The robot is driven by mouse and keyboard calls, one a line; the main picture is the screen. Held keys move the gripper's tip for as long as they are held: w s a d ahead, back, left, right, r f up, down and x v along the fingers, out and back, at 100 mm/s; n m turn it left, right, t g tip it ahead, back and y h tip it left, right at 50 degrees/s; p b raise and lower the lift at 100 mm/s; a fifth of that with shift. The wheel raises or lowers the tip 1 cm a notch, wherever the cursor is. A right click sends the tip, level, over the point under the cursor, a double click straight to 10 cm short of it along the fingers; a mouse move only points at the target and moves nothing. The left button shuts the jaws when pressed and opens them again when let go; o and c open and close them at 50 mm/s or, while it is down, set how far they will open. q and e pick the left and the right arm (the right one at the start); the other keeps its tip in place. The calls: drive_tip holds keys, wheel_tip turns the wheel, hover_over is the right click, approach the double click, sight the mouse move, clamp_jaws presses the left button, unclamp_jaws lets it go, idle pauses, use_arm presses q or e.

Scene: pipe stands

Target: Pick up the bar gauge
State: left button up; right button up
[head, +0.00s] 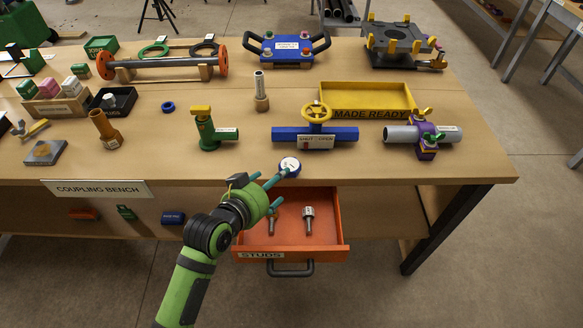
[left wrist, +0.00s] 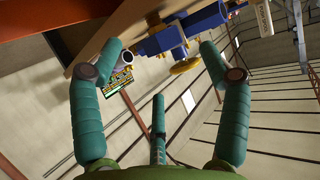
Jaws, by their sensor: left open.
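The bar gauge, seemingly the small round one with a white face and blue rim (head: 290,165), sits near the front edge of the bench in the head view. My left gripper (head: 269,187) is just in front and to the left of it, above the open drawer. Its teal fingers are spread, with nothing between them; one fingertip looks close to the gauge, and I cannot tell whether it touches. In the left wrist view the open left gripper (left wrist: 160,62) also shows. I cannot clearly make out the gauge there. My right gripper is not in view.
An open orange drawer (head: 340,250) with two studs juts out below the bench edge. A blue valve with a yellow handwheel (head: 317,113) stands behind the gauge, and a green fitting (head: 207,132) behind left. A yellow tray (head: 366,96) is farther back. The bench's front right is bare.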

use_arm(q)
drive_tip(key=shift+w+r+p+x, duration=0.1)
drive_tip(key=shift+r+x, duration=0.1)
drive_tip(key=shift+x, duration=1.1)
drive_tip(key=shift+w+r+p+x, duration=0.1)
drive_tip(key=shift+r+x, duration=0.1)
drive_tip(key=shift+x, duration=1.1)
drive_tip(key=shift+w+r+p+x, duration=0.1)
drive_tip(key=shift+r+x, duration=0.05)
drive_tip(key=shift+x, duration=1.15)
drive_tip(key=shift+s+d, duration=0.1)
drive_tip(key=shift+s, duration=0.05)
drive_tip(key=c, duration=1.3)
